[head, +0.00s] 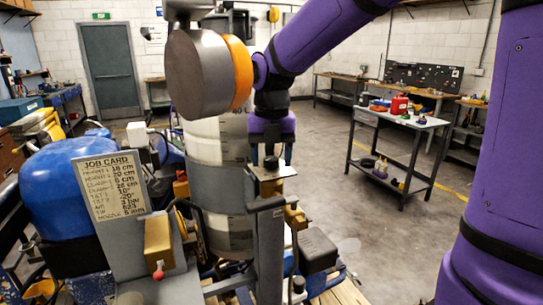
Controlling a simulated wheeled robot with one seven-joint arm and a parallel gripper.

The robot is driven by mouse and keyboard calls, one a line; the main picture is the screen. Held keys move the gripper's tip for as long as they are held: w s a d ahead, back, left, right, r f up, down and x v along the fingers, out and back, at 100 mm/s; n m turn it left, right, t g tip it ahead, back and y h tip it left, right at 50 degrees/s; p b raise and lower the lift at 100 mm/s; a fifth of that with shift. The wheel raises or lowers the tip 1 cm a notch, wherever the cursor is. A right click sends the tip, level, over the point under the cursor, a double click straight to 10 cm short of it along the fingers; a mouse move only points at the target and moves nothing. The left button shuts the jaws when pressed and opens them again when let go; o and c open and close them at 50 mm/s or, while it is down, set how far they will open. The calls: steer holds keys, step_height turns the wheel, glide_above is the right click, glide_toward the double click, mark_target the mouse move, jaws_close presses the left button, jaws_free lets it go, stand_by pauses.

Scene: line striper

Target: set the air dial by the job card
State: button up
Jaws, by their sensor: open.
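The job card (112,187) is a cream sheet with hand-lettered lines, upright on a grey panel at the left. Its lines are small; one near the bottom seems to give air in bar, but I cannot read the figure surely. My gripper (270,158) points down at the centre, open, with its fingertips just above or at a small metal plate (274,172) on a grey post. A dark round piece shows between the fingers and the plate; I cannot tell whether it is the air dial or whether the fingers touch it. No dial face or pointer is readable.
A blue rounded tank (62,195) stands left of the card. A brass-coloured box (158,243) with a red knob is below it. A tall pale cylinder (218,143) stands behind the post. A grey cart (398,120) is to the right. The floor between is clear.

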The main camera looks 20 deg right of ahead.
steer(key=shift+c, duration=0.2)
steer(key=c, duration=0.9)
